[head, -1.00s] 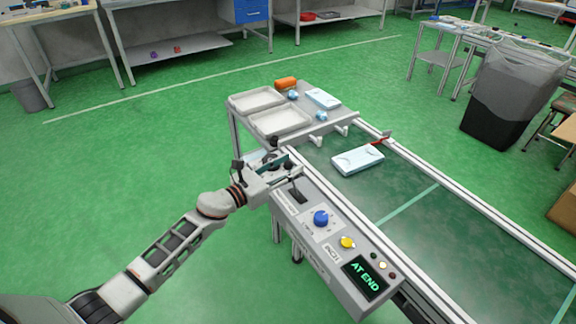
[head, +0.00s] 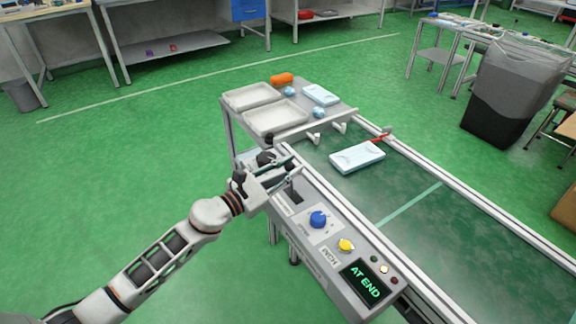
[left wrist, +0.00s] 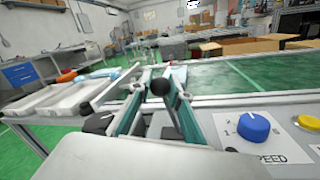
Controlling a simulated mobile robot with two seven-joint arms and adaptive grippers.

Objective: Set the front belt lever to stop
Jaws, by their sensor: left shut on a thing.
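The front belt lever stands at the upper end of the grey control panel (head: 335,262), above a dark slot (head: 295,195). Its round black knob (left wrist: 161,87) shows between my fingers in the left wrist view. My left gripper (head: 292,170) is shut on the lever at its knob, and the fingers hide part of it in the head view. The panel's display (head: 366,283) reads "AT END". The lever's label is too small to read, so I cannot tell its setting. My right gripper is not in view.
The blue speed knob (head: 318,219) and yellow button (head: 345,245) sit along the panel. A pale mask box (head: 357,157) lies on the green belt (head: 445,225). White trays (head: 250,97) stand on the end table. Green floor is free to the left.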

